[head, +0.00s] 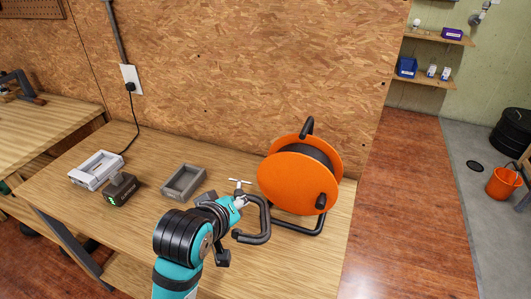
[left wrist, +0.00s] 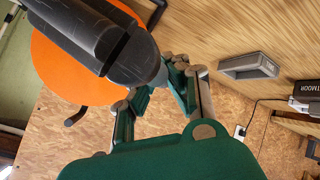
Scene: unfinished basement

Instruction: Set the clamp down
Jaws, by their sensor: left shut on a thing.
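The dark grey C-shaped clamp (head: 266,222) has a pale T-handle screw pointing up in the head view. My left gripper (head: 238,203), at the end of the teal arm, is shut on it near the screw side. The clamp is over the wooden workbench (head: 130,228), just in front of the orange cable reel. I cannot tell whether it touches the bench top. In the left wrist view, the clamp (left wrist: 95,30) fills the upper left, close to the camera and in front of the reel. The green fingers of my left gripper (left wrist: 165,82) are partly behind it. My right gripper is not in view.
The orange cable reel (head: 285,183) stands at the bench's right end. A grey open tray (head: 183,182) lies behind the arm. A white charger (head: 96,168) and a dark battery (head: 121,189) sit at left. Bare wood shows at the front left and front right.

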